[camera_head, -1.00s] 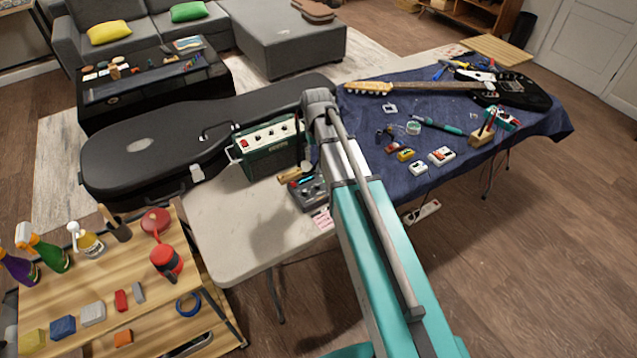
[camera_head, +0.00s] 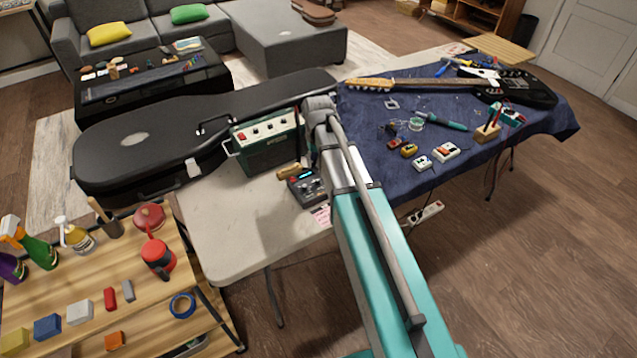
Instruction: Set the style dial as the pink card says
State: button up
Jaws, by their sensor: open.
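A dark grey box with knobs and a small lit blue display (camera_head: 305,187) sits on the pale table, just left of my arm. A pink card (camera_head: 321,215) lies at the table's front edge, below the box and partly covered by my arm; its writing is too small to read. A green amplifier (camera_head: 267,144) with a row of knobs stands behind the box. I cannot tell which knob is the style dial. My arm reaches up the picture past the box, and its far end hides my gripper.
A black guitar case (camera_head: 190,135) lies behind the amplifier. The blue cloth (camera_head: 465,150) at right holds a guitar (camera_head: 510,88), several small pedals and tools. A wooden cart (camera_head: 140,290) with bottles stands front left. The table's front left (camera_head: 235,225) is clear.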

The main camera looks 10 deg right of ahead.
aim_at(318, 180)
jog(key=shift+f+b, duration=3.65)
jog(key=shift+f, duration=0.25)
grip_shut()
